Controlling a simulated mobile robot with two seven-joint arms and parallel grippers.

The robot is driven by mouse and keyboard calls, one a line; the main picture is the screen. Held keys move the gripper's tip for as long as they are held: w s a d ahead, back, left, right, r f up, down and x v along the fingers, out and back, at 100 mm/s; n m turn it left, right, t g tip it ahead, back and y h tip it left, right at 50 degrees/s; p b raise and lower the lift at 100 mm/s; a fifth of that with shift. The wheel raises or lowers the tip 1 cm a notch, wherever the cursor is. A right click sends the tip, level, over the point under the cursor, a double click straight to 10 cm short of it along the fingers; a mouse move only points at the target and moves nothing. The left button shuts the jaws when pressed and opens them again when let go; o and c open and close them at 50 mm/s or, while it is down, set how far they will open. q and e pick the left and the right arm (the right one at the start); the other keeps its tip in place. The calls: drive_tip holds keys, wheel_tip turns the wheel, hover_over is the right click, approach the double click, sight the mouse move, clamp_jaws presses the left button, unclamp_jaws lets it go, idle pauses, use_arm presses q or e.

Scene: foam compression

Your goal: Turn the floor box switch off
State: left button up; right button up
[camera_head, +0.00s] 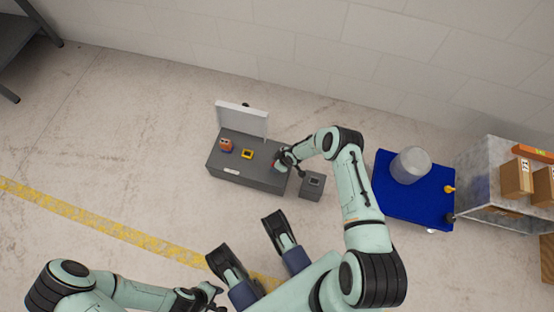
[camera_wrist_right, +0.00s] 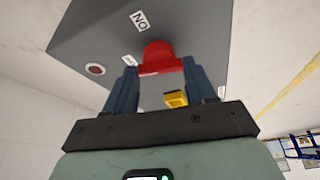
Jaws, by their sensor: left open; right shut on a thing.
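The grey floor box (camera_head: 243,178) stands on the floor in the head view, with a raised white panel (camera_head: 241,119) at its back. In the right wrist view its grey face (camera_wrist_right: 100,35) carries an ON label (camera_wrist_right: 139,21) and a red switch knob (camera_wrist_right: 158,52). My right gripper (camera_head: 279,163) is at the box's right end. Its fingers (camera_wrist_right: 160,66) are shut on the red knob, one on each side. The knob's exact setting cannot be told. My left gripper (camera_head: 214,291) is open and empty, low in the head view, well away from the box.
A small grey box (camera_head: 311,186) stands close to the floor box's right. A blue cart (camera_head: 405,208) with a grey cylinder (camera_head: 411,164) and a shelf with cartons (camera_head: 517,178) are farther right.

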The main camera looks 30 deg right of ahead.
drive_tip(key=shift+d+n+g+y, duration=0.2)
drive_tip(key=shift+n+g+y, duration=0.1)
drive_tip(key=shift+n, duration=1.1)
drive_tip(key=o, duration=1)
drive_tip(key=shift+o, duration=0.2)
use_arm(q)
drive_tip(key=w+d+r+t+p, duration=0.1)
drive_tip(key=w+r+t+p, duration=0.2)
drive_tip(key=w, duration=0.7)
wheel_tip(320, 180, up, 4)
drive_tip(key=shift+d+f+m+t+p, duration=0.2)
drive_tip(key=shift+m+t+p, duration=0.1)
drive_tip(key=shift+p, duration=0.75)
use_arm(e)
drive_tip(key=v, duration=1.3)
drive_tip(key=shift+d+r, duration=0.1)
